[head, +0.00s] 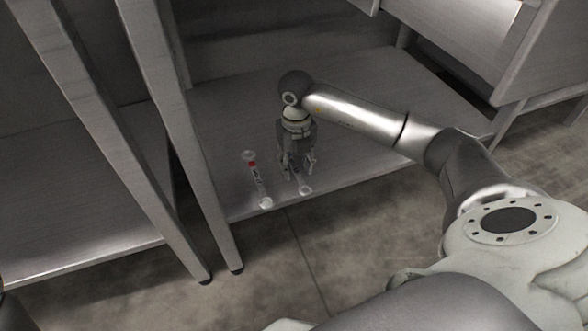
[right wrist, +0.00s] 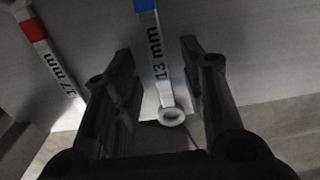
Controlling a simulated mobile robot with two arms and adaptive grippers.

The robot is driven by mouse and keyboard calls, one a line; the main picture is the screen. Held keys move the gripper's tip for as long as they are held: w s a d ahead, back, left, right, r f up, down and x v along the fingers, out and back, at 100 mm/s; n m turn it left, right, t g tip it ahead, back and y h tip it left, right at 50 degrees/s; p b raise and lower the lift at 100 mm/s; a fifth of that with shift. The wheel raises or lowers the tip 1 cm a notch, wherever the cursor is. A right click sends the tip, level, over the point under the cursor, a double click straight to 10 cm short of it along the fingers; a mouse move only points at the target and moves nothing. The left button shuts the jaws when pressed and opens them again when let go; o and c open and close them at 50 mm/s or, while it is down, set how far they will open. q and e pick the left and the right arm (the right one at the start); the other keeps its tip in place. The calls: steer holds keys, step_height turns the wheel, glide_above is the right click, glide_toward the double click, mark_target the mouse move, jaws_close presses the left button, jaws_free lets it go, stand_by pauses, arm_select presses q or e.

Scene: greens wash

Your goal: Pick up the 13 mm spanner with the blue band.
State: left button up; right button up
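The 13 mm spanner lies on the lower shelf, and its ring end (head: 305,189) shows just below my right gripper (head: 297,169) in the head view. The gripper hides most of its shaft there. In the right wrist view the 13 mm spanner (right wrist: 157,55) has a blue band at the top edge and its ring end near the middle. My right gripper (right wrist: 160,72) is open, with one finger on each side of the shaft and visible gaps between. A second spanner with a red band, marked 17 mm (head: 257,181), lies to the left. My left gripper is not in view.
The shelf (head: 375,105) is bare to the right of the spanners. A table leg (head: 190,150) stands to the left of the red-banded spanner. The shelf's front edge is close to the spanners' near ends, with the floor (head: 320,240) below.

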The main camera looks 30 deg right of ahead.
jaws_close()
steer(key=shift+r, duration=0.1)
stand_by(0.4)
